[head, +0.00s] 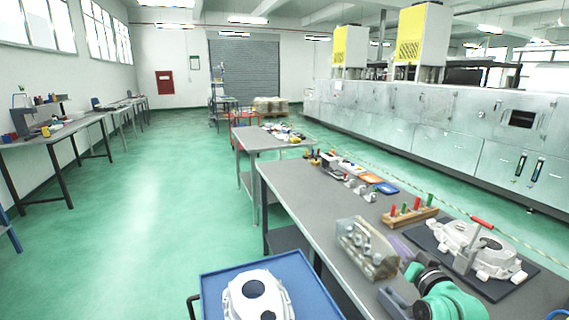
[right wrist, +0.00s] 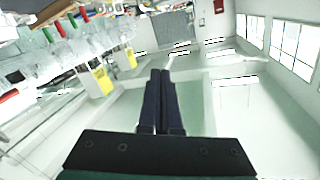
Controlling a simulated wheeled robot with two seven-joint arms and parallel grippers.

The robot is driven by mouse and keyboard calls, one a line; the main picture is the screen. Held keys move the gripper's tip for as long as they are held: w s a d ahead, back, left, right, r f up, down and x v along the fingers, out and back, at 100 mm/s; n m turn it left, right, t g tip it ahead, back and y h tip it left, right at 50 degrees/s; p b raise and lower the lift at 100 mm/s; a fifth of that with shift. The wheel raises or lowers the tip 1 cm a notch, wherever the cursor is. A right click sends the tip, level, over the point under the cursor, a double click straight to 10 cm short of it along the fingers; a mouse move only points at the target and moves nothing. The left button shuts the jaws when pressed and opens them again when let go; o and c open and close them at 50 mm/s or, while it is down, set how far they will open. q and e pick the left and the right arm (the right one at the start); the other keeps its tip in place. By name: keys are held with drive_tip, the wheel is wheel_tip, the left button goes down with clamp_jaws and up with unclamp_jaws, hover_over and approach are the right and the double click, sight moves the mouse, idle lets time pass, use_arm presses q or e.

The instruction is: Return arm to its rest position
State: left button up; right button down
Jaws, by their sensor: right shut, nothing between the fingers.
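My right gripper (head: 398,245) is low at the right of the head view, over the near workbench (head: 300,192), beside a clear box of metal parts (head: 366,248). My green and dark right arm comes in from the bottom edge. In the right wrist view its two dark fingers (right wrist: 160,74) lie together, shut, with nothing between them. The wrist view is tilted and shows the room beyond the fingers. My left gripper is not in view.
A white casting (head: 470,246) with a red-handled clamp sits on a dark mat right of my arm. A wooden block with coloured handles (head: 409,217) stands behind. A blue cart (head: 212,286) carries another white casting (head: 257,297). Green floor at left is open.

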drive_tip(key=s+a+f+n+g+y, duration=0.1)
drive_tip(key=s+a+f+n+g, duration=0.1)
drive_tip(key=s+a+f+g, duration=0.35)
drive_tip(key=s+a+f+n+g, duration=0.2)
drive_tip(key=s+f, duration=0.4)
drive_tip(key=f, duration=0.3)
drive_tip(key=s+a+f+n+g, duration=0.1)
drive_tip(key=s+f+g, duration=0.1)
drive_tip(key=s, duration=0.3)
drive_tip(key=s+a+f+g+h, duration=0.1)
drive_tip(key=s+f+g, duration=0.1)
drive_tip(key=s, duration=0.3)
drive_tip(key=s+a+f+n+g, duration=0.1)
drive_tip(key=s+f+g, duration=0.15)
drive_tip(key=s, duration=0.35)
wheel_tip(320, 180, down, 22)
drive_tip(key=s+g, duration=0.1)
drive_tip(key=s, duration=0.2)
drive_tip(key=s+d+f+g, duration=0.1)
drive_tip(key=s+d+f, duration=0.2)
drive_tip(key=s+f, duration=1.2)
drive_tip(key=shift+s+f+h, duration=0.3)
drive_tip(key=shift+s+f, duration=0.1)
drive_tip(key=shift+s, duration=0.45)
drive_tip(key=shift+d, duration=0.1)
